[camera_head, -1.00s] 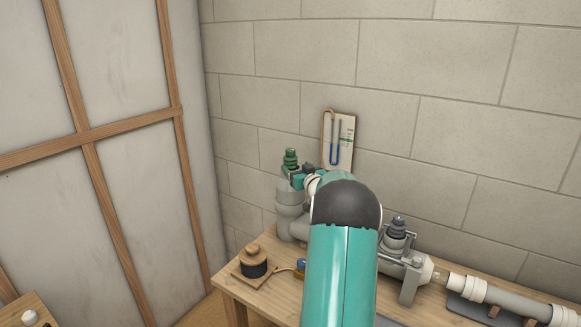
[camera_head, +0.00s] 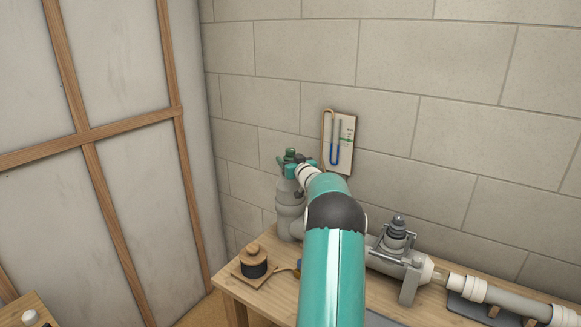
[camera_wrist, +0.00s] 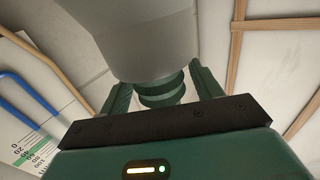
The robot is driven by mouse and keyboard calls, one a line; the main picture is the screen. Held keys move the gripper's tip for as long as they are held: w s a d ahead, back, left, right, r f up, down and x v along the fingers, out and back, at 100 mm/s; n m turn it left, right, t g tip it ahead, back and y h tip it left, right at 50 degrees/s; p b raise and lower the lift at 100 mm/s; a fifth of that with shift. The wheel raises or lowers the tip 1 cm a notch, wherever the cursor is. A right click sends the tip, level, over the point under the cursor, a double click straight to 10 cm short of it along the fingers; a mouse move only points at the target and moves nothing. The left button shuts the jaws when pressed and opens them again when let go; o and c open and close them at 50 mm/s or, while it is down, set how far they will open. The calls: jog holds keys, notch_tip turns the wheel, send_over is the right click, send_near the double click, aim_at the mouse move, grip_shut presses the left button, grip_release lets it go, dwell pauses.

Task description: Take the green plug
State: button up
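The green plug (camera_head: 290,154) sits at the top of the grey upright pipe (camera_head: 289,196) at the left end of the bench, partly hidden by my gripper in the head view. In the wrist view the ridged plug (camera_wrist: 161,92) shows between my two green fingers, against the mouth of the grey pipe (camera_wrist: 150,38). My gripper (camera_wrist: 163,88) is open, one finger on each side of the plug, with a narrow gap visible on both sides. In the head view my gripper (camera_head: 301,165) is at the pipe's top.
A gauge board (camera_head: 338,143) with a blue-filled U-tube hangs on the block wall just behind. A grey plug (camera_head: 397,231) stands in a clamped pipe fitting to the right. A round wooden-topped pot (camera_head: 254,262) is at the bench's left front corner.

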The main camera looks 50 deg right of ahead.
jog(key=c, duration=1.1)
jog(key=shift+r, duration=0.1)
jog(key=shift+r, duration=0.15)
